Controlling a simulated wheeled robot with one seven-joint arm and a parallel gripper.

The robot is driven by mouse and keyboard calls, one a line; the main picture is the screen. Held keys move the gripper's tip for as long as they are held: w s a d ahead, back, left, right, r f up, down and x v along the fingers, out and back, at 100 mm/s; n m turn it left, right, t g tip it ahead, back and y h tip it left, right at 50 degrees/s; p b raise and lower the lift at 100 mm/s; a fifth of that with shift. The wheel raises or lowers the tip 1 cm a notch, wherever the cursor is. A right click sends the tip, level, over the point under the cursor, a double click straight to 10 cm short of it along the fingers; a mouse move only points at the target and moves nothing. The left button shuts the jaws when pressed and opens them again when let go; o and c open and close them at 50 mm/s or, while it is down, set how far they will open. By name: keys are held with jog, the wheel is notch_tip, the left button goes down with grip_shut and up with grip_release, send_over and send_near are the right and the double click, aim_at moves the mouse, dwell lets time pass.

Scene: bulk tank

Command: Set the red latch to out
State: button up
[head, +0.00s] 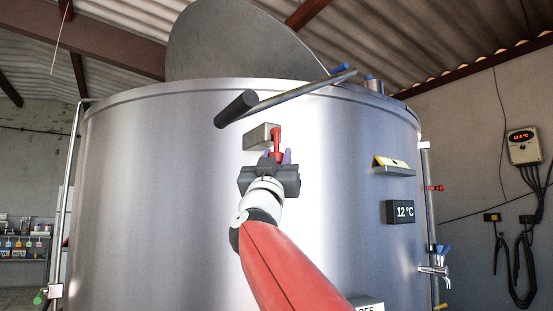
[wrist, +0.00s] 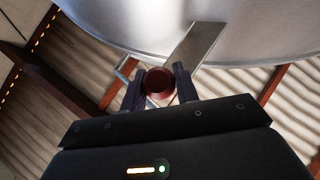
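The red latch (head: 277,140) is a red lever on a grey metal block (head: 257,137) on the front of the steel tank (head: 165,190). Its red part points up beside the block's right end. My gripper (head: 276,157) is in front of the tank at the latch's lower part, with one finger on each side of it. In the wrist view the round dark red end of the latch (wrist: 158,82) lies between the two fingers of my gripper (wrist: 160,80). The fingers look parted with narrow gaps beside the red part; contact is hard to judge.
A bar with a black grip (head: 236,108) juts out above the latch. To the right are a yellow-topped bracket (head: 394,166), a 12 °C display (head: 400,211) and a tap (head: 436,268). A raised lid (head: 240,45) stands on top.

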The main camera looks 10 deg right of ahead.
grip_shut()
jog(key=s+d+b, duration=0.2)
jog(key=s, duration=0.6)
jog(key=shift+s+d, duration=0.15)
jog(key=shift+d, duration=0.25)
jog(key=shift+f, duration=0.1)
jog(key=o, duration=0.8)
grip_release()
jog(key=shift+s, duration=0.1)
jog(key=b+v, duration=0.2)
jog(key=v, duration=0.5)
jog(key=shift+s+a+f, duration=0.1)
jog(key=shift+s+f, duration=0.15)
jog(key=shift+s, duration=0.05)
jog(key=shift+w+f, duration=0.1)
